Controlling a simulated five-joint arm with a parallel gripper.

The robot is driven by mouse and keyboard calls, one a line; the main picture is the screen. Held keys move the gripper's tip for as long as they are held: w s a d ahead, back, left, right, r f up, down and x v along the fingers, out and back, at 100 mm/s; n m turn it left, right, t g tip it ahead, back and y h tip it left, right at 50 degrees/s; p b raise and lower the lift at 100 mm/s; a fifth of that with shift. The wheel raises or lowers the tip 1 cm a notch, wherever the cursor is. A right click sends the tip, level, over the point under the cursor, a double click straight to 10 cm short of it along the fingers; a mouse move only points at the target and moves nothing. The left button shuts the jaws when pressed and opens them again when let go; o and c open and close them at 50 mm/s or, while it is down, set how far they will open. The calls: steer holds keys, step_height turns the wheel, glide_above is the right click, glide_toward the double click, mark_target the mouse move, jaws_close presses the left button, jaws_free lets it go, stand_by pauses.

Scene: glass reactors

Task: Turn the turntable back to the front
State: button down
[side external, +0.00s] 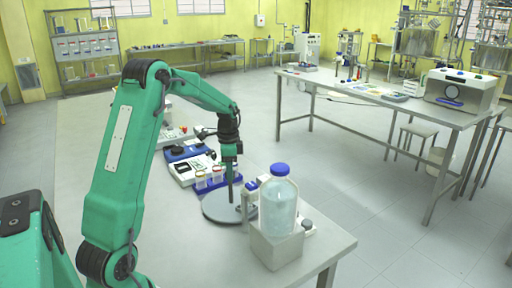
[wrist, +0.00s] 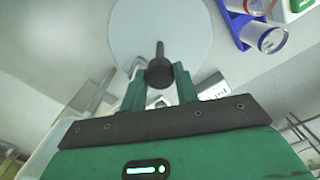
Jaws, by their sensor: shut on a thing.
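The turntable (side external: 215,208) is a flat grey disc near the front of the bench in the side view. It shows as a pale disc at the top of the wrist view (wrist: 160,25). A thin dark post with a black knob (wrist: 160,73) stands up from it. My gripper (side external: 230,170) points down over the disc, and in the wrist view my fingers (wrist: 160,82) are on either side of the knob, shut on it. The lower end of the post is small and partly hidden in the side view.
A blue rack with vials (side external: 212,182) is close behind the disc. Devices (side external: 190,170) stand farther back. The bench at left is mostly bare.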

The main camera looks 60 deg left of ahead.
steer(key=shift+r+n, duration=0.15)
steer(key=shift+n, duration=7.25)
steer(key=c, duration=1.1)
jaws_free()
steer(key=shift+o, duration=0.2)
steer(key=shift+r, duration=3.9)
